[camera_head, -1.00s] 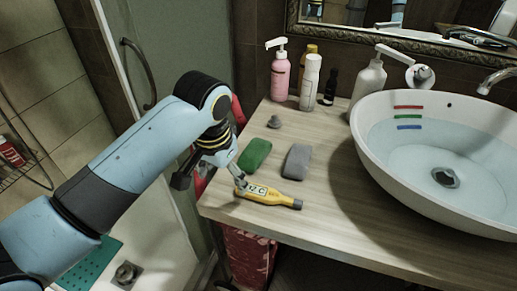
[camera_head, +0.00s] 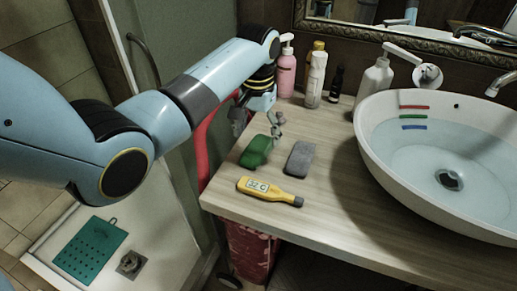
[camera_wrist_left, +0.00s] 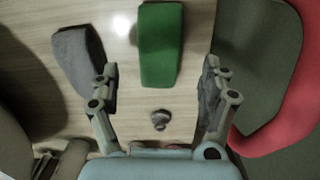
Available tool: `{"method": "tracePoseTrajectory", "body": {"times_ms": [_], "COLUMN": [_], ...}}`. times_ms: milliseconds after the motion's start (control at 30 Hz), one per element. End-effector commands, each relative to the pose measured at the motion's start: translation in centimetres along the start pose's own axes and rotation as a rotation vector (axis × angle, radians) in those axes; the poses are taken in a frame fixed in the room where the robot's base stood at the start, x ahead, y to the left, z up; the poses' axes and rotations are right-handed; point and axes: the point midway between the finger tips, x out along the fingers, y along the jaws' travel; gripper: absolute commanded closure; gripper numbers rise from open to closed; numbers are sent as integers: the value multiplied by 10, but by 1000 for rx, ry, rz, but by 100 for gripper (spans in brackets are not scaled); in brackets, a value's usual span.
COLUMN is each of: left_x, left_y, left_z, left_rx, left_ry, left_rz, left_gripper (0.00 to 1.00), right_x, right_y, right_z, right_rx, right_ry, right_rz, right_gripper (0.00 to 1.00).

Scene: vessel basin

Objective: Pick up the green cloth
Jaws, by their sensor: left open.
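The green cloth (camera_head: 256,152), a folded block, lies flat on the wooden counter near its left edge. It also shows at the top middle of the left wrist view (camera_wrist_left: 161,48). My left gripper (camera_head: 262,122) is just behind the cloth and above the counter in the head view. In the left wrist view its two fingers (camera_wrist_left: 160,80) are wide apart and empty, with the near end of the cloth between their tips, apart from both. I cannot tell the height of the fingertips above the cloth. My right gripper is not in view.
A grey block (camera_head: 300,158) lies right of the cloth, and a yellow thermometer (camera_head: 268,189) in front. A small grey knob (camera_wrist_left: 160,119) shows between the fingers. Bottles, including a pink one (camera_head: 286,70), stand behind.

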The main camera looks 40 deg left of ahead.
Motion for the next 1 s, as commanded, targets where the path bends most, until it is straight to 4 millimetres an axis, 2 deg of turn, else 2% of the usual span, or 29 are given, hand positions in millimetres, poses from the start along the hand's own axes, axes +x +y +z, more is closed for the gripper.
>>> {"method": "tracePoseTrajectory", "body": {"times_ms": [233,333,533,933,1000], "left_x": [38,45,45,45,45], "left_y": [2,2,2,2,2], "left_z": [2,2,1,1,1], "left_rx": [0,0,0,0,0], "left_ry": [-3,-2,0,0,0], "left_rz": [0,0,0,0,0], "left_gripper": [21,21,21,72,73], "right_x": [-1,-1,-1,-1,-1], "right_y": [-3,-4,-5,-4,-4], "right_z": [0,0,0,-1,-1], "right_rx": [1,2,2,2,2], "right_ry": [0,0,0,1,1], "right_rz": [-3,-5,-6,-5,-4], "right_gripper": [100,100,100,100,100]}}
